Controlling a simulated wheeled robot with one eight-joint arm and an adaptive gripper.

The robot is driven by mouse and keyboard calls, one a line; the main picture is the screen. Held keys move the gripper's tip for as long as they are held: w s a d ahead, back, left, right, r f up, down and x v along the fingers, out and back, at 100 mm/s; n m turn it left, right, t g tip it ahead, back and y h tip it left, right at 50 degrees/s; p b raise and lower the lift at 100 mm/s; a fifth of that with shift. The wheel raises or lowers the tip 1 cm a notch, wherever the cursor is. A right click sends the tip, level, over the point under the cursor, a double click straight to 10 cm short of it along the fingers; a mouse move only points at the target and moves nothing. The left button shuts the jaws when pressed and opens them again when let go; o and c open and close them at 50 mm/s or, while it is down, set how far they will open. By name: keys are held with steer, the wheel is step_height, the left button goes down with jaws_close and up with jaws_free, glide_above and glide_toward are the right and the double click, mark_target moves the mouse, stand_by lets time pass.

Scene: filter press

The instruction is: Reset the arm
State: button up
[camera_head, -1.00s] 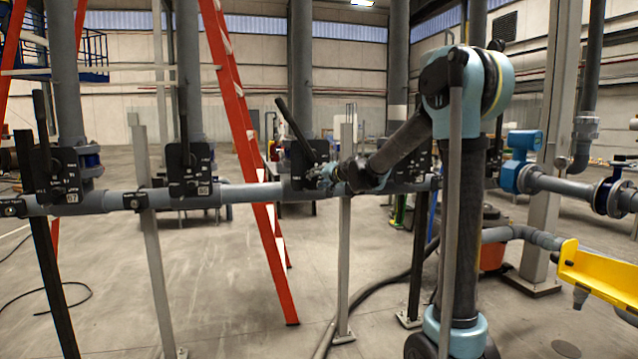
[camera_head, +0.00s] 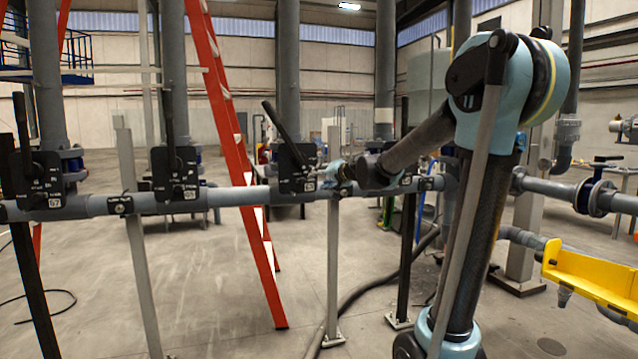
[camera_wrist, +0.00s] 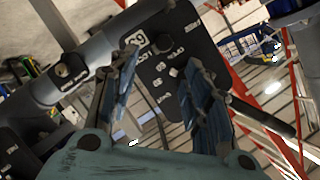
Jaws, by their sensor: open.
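My gripper (camera_head: 334,174) is at the right edge of a black valve panel (camera_head: 297,167) on the horizontal grey pipe. In the wrist view my gripper (camera_wrist: 165,85) has its two blue-padded fingers spread apart, with nothing held between them. The same kind of black numbered panel (camera_wrist: 165,65) lies behind the fingers there; I cannot tell whether they touch it. That panel's long black lever (camera_head: 281,119) leans up to the left in the head view, clear of the fingers. My arm reaches left from its elbow at the right, its forearm sloping down toward the pipe.
Two more black valve panels (camera_head: 175,174) (camera_head: 41,180) sit along the pipe (camera_head: 240,195) to the left. An orange ladder (camera_head: 235,150) leans behind it. Grey support posts (camera_head: 333,262) stand below. A yellow bracket (camera_head: 590,277) is at right. Floor in front is mostly clear.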

steer(key=shift+d, duration=0.1)
steer(key=s+d+f+g+h, duration=0.3)
steer(key=s+d+f, duration=0.5)
steer(key=s, duration=0.6)
steer(key=s+d+f+n+g+h, duration=0.1)
steer(key=s+d+f+g+h, duration=0.2)
steer(key=s+d+f, duration=0.5)
steer(key=s+d+f+n+g+h, duration=0.1)
steer(key=s+d+f+g+h, duration=0.2)
steer(key=s+d+f, duration=0.6)
steer(key=s+f, duration=0.4)
steer(key=s, duration=0.7)
steer(key=shift+s+f+g, duration=0.3)
steer(key=shift+s+f, duration=0.1)
steer(key=shift+c, duration=1.3)
steer(key=shift+a, duration=0.2)
